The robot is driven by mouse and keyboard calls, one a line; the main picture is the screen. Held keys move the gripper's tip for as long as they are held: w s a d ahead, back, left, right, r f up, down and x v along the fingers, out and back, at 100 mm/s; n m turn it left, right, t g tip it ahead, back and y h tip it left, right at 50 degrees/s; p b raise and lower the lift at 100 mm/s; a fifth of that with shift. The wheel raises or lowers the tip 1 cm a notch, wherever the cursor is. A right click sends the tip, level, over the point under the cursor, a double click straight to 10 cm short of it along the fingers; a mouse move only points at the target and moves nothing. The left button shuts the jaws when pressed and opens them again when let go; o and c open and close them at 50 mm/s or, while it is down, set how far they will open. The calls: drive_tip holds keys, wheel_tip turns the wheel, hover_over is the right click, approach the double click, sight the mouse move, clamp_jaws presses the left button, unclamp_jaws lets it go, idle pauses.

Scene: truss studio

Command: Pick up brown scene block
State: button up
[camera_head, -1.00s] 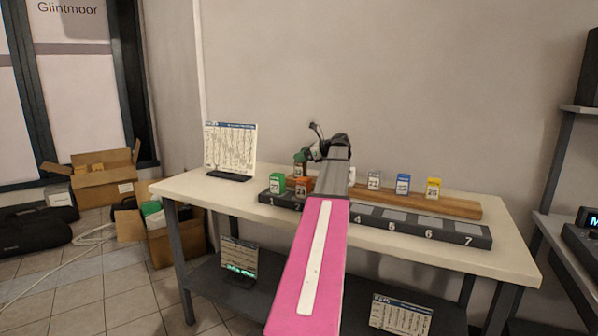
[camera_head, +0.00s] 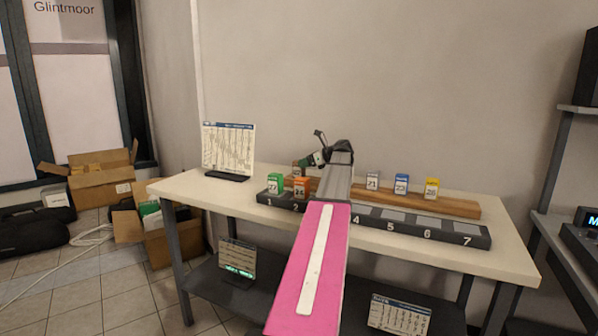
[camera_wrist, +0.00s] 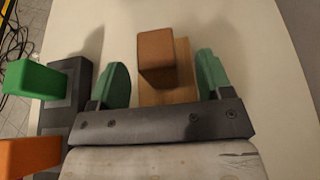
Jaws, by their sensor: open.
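The brown block (camera_wrist: 157,58) stands at the end of a wooden plank (camera_wrist: 184,75), between the two green fingers of my gripper (camera_wrist: 161,62) in the wrist view. The fingers are open, with a gap on each side of the block, wider on the right. In the head view, the brown block (camera_head: 298,168) shows small and partly hidden behind the orange block. My gripper (camera_head: 311,161) is just to its right there, above the back of the table.
A dark numbered strip (camera_head: 400,228) runs along the table (camera_head: 220,196). A green block (camera_head: 275,183) and an orange block (camera_head: 301,187) stand on its left end. White, blue and yellow blocks stand on the plank to the right. A chart stand (camera_head: 228,150) is at back left.

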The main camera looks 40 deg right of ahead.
drive_tip(key=x, duration=0.4)
drive_tip(key=shift+w+a, duration=0.15)
drive_tip(key=shift+a, duration=0.2)
drive_tip(key=shift+c, duration=0.3)
drive_tip(key=c, duration=1)
